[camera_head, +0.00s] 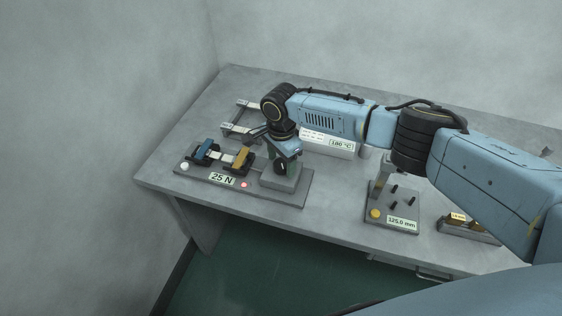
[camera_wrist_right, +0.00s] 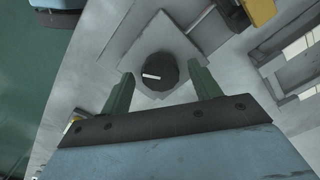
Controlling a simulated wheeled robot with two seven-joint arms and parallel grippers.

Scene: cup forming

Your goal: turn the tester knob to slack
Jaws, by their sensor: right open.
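The tester (camera_head: 206,172) is a grey plate at the left of the table in the head view, with a blue clamp (camera_head: 203,150), a yellow clamp (camera_head: 242,157) and a display reading 25 N (camera_head: 222,179). Its black round knob (camera_head: 281,168) sits on a grey block at the plate's right end. In the right wrist view the knob (camera_wrist_right: 160,73) shows a white pointer mark toward the left. My right gripper (camera_head: 287,151) is above the knob. In the wrist view its two green fingers (camera_wrist_right: 161,70) are open, one on each side of the knob with gaps. My left gripper is not seen.
A red light (camera_head: 244,184) glows on the tester. Behind stands a box reading 180 °C (camera_head: 341,144), partly hidden by my arm. A pegged fixture reading 125.0 mm (camera_head: 402,222) stands to the right. The table's front left is clear.

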